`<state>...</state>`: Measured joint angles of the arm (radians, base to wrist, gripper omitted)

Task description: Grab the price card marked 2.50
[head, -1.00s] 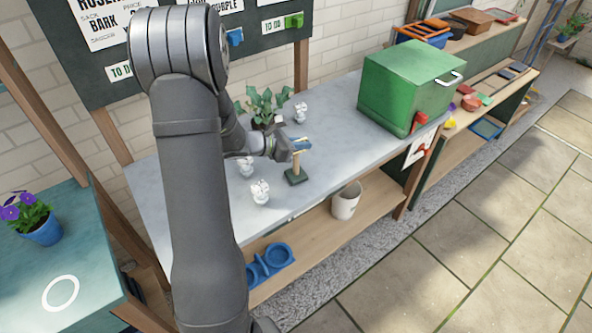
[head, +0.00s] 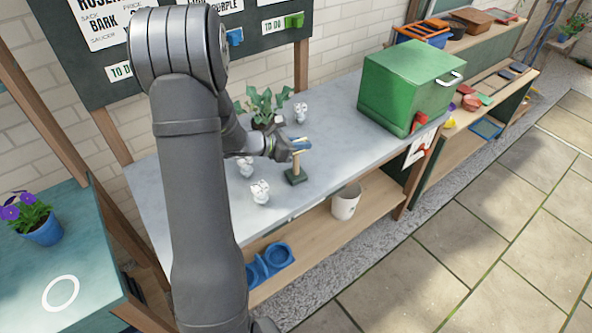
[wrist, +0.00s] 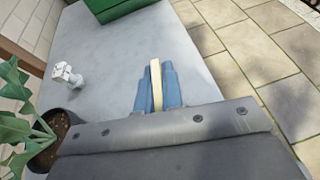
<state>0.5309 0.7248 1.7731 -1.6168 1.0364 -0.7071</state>
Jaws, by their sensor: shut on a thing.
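My gripper (head: 301,144) is over the grey bench, its blue fingers shut on a thin, pale cream piece. In the wrist view the piece, which looks like the price card (wrist: 156,84), stands edge-on between the fingers (wrist: 158,90) and reaches slightly past their tips. Its face and any marking are hidden. A wooden post on a dark green base (head: 296,176) stands directly under the fingers in the head view; I cannot tell whether it touches the held piece.
Small white figures (head: 260,191) stand on the bench (head: 335,140); one also shows in the wrist view (wrist: 67,75). A potted leafy plant (head: 265,106) is close behind my gripper. A green box (head: 405,90) stands at the right end. The bench between is clear.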

